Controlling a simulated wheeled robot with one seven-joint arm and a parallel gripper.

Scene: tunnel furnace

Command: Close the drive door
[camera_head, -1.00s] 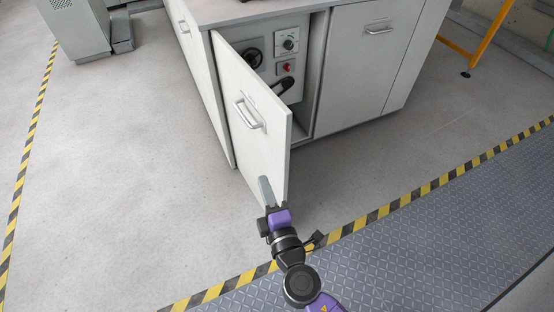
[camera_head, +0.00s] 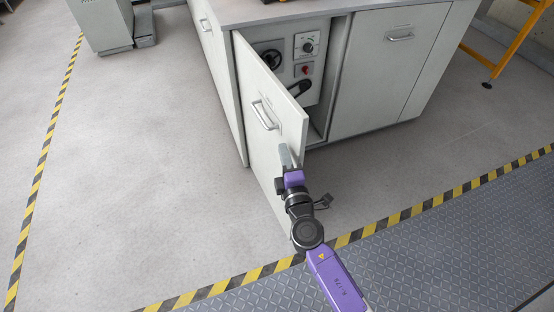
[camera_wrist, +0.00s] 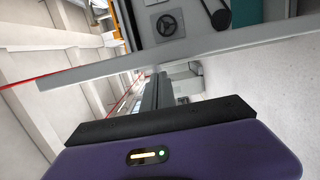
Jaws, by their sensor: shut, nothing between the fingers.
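The drive door (camera_head: 262,128) is a pale grey panel with a bar handle (camera_head: 265,115). It stands ajar on the front left of the cabinet, swung out toward me. My gripper (camera_head: 284,152) is shut and empty, with its fingers upright against or just in front of the door's outer face, below and right of the handle, near the free edge. I cannot tell for sure whether they touch. In the wrist view the fingers (camera_wrist: 158,90) point at the door's edge (camera_wrist: 170,58). Behind the door are a handwheel (camera_head: 270,60), a dial and a red button.
The cabinet (camera_head: 345,75) has another shut door with a handle to the right. A black lever (camera_head: 299,88) sits inside the opening. Yellow-black tape (camera_head: 370,229) borders a metal floor plate (camera_head: 420,250). A yellow frame (camera_head: 500,45) stands far right. The floor left of the door is clear.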

